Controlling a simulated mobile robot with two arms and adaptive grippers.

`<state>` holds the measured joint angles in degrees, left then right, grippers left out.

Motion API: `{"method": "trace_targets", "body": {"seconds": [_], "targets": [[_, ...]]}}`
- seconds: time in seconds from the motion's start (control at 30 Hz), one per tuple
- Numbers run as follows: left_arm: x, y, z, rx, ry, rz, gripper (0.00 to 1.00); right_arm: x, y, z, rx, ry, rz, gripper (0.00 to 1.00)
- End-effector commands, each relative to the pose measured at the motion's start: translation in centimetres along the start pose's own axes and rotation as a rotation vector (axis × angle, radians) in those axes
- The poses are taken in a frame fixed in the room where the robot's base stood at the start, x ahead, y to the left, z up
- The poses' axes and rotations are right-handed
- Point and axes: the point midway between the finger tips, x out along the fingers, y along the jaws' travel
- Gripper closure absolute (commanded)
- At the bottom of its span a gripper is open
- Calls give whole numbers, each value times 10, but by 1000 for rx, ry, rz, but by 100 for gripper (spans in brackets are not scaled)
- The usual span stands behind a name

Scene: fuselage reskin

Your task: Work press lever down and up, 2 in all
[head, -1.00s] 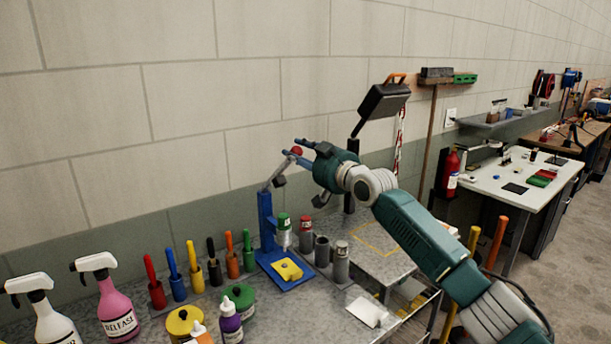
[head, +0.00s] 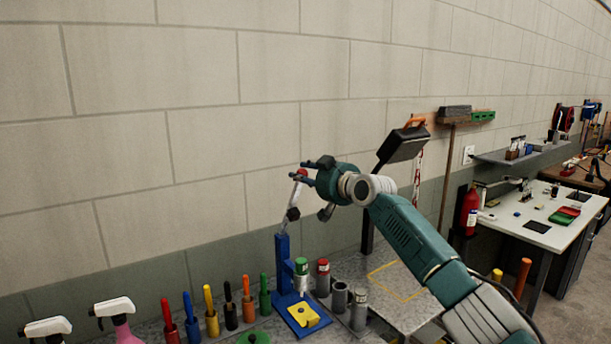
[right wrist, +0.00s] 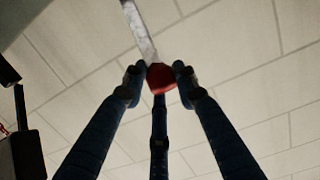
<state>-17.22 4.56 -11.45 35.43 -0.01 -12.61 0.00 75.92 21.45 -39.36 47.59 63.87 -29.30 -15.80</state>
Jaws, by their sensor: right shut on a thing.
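The blue press (head: 283,262) stands on the bench, with a yellow piece (head: 303,314) on its blue base. Its grey lever (head: 290,212) points steeply up from the top of the column. My right gripper (head: 300,175) is at the lever's upper end, shut on the red knob. In the right wrist view the red knob (right wrist: 161,77) sits between the fingertips, with the metal lever bar (right wrist: 140,30) running up from it. My left gripper is not in view.
Several colored-handled tools (head: 211,312) stand in holders left of the press. Green-capped (head: 301,268) and red-capped (head: 323,270) containers stand right of it. A dark box-shaped head (head: 403,145) is close behind my right arm. The wall is clear above.

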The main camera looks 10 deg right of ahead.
Motion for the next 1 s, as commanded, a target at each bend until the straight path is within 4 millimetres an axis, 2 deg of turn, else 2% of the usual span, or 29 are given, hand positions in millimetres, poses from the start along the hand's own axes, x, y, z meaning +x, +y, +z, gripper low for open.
{"method": "trace_targets", "body": {"seconds": [0.1, 0.13, 0.2, 0.67, 0.87, 1.0], "targets": [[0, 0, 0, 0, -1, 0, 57, 2, -6, 5, 7, -10, -11, 100], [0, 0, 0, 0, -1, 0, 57, 2, -6, 6, 7, -11, -11, 66], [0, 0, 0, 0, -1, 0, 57, 2, -6, 6, 6, -11, -11, 55], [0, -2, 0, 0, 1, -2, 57, -5, -3, 5, 2, -8, -7, 55], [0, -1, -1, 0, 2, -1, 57, -28, -2, 4, -1, -6, -6, 55], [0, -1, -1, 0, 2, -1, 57, -50, -1, 4, 1, -7, -5, 55]]}}
